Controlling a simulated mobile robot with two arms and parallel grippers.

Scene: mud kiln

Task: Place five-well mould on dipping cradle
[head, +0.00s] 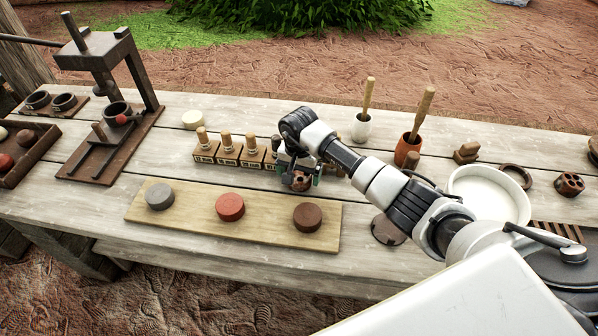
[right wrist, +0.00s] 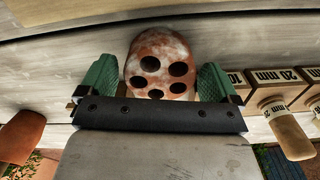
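The five-well mould (right wrist: 160,64) is a reddish block mottled with white, with five dark round wells facing the right wrist camera. It sits between the green finger pads of my right gripper (right wrist: 158,82), which looks shut on it. In the head view, my right gripper (head: 300,178) is over the middle of the table, just behind the plank, with the mould (head: 299,182) partly hidden by the fingers. I cannot tell for sure which thing is the dipping cradle; a slatted wooden rack (head: 558,232) is at the right, partly behind my arm. My left gripper is not in view.
A plank (head: 270,222) with three coloured discs lies in front of the gripper. Wooden stamps (head: 228,152) stand close to its left. A white basin (head: 488,192), terracotta cup (head: 407,150) and brown block with holes (head: 569,184) are right. A press (head: 110,90) stands left.

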